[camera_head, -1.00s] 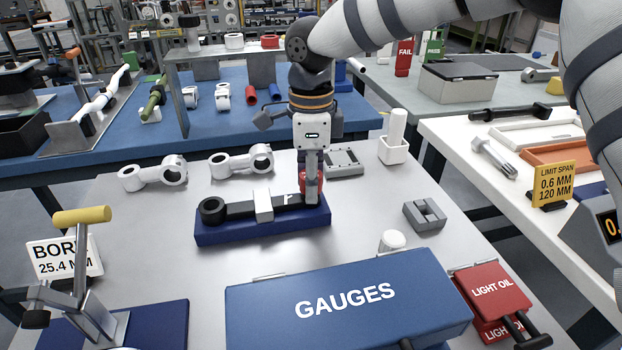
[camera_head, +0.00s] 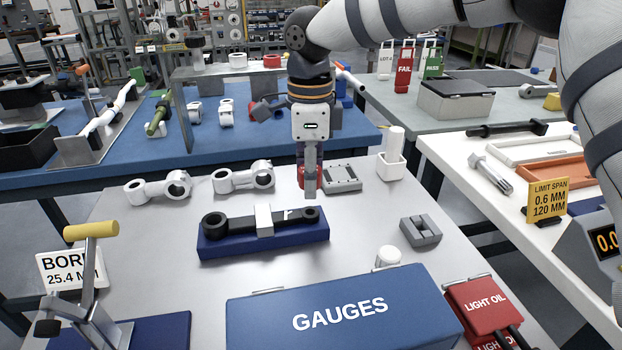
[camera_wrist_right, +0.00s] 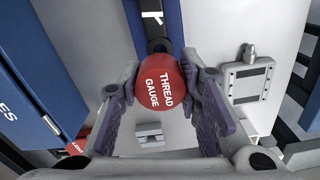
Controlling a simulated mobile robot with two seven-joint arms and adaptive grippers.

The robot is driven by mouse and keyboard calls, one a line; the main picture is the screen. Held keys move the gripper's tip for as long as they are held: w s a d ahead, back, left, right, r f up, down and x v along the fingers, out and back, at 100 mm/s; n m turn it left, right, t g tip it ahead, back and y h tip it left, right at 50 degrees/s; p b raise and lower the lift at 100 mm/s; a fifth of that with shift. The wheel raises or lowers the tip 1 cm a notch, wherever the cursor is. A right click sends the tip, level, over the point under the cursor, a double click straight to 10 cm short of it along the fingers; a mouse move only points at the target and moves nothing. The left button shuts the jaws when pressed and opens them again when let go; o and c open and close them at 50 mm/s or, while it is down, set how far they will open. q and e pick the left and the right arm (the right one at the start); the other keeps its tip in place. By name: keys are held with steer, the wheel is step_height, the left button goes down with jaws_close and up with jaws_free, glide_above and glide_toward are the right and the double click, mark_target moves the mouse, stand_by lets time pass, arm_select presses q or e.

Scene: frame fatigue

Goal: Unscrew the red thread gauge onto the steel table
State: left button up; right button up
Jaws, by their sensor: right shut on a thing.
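My right gripper (camera_head: 309,190) is shut on the red thread gauge (camera_head: 301,178), a round red piece partly hidden by a finger in the head view. The wrist view shows its lettered face (camera_wrist_right: 163,87) between the two fingers. The black connecting rod (camera_head: 245,222) lies in a dark blue holder (camera_head: 262,241) under a white clamp. Its right ring end shows bare, and the gauge is apart from it, above and behind it. The steel table (camera_head: 345,238) is bare around the holder. My left gripper is not in view.
Two white rods (camera_head: 243,178) lie behind the holder. A grey framed plate (camera_head: 342,179) is close to the gripper. A grey block (camera_head: 420,230), a white knob (camera_head: 388,257) and a blue GAUGES box (camera_head: 340,310) stand nearer. Free tabletop lies right of the holder.

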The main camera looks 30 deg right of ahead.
steer(key=shift+r+p, duration=0.4)
steer(key=shift+r, duration=1.65)
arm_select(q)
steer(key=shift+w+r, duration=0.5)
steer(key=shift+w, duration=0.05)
